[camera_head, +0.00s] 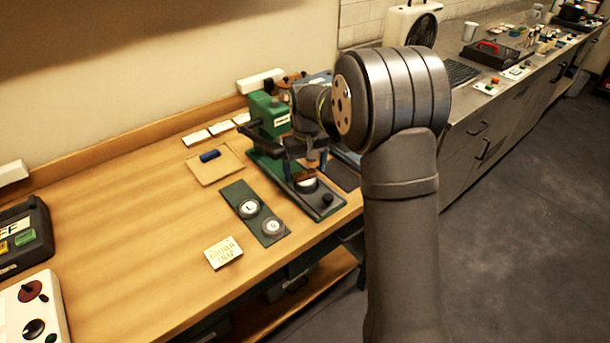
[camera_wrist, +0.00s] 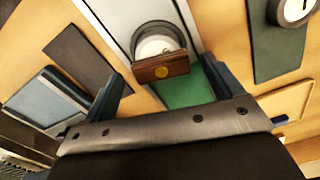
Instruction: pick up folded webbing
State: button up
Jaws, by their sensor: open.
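A brown folded piece with a round brass-coloured snap, which looks like the folded webbing (camera_wrist: 152,70), lies at the white round die of the green press. In the head view the brown webbing (camera_head: 304,174) shows just below my fingers. My gripper (camera_head: 305,165) points down over the press base, its two blue fingers apart. In the wrist view my gripper (camera_wrist: 163,72) is open, with one finger on each side of the webbing and nothing held. I cannot tell how far above the webbing the fingertips are.
The green press (camera_head: 270,112) stands close behind my gripper. A green mat (camera_head: 240,197) with two round dials lies to the left. A tan tray (camera_head: 231,173) holds a dark blue roll (camera_head: 210,156). A label card (camera_head: 223,252) lies in front. The left tabletop is largely clear.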

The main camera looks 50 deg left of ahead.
jog(key=shift+f, duration=0.35)
jog(key=c, duration=1.1)
jog(key=shift+c, duration=0.2)
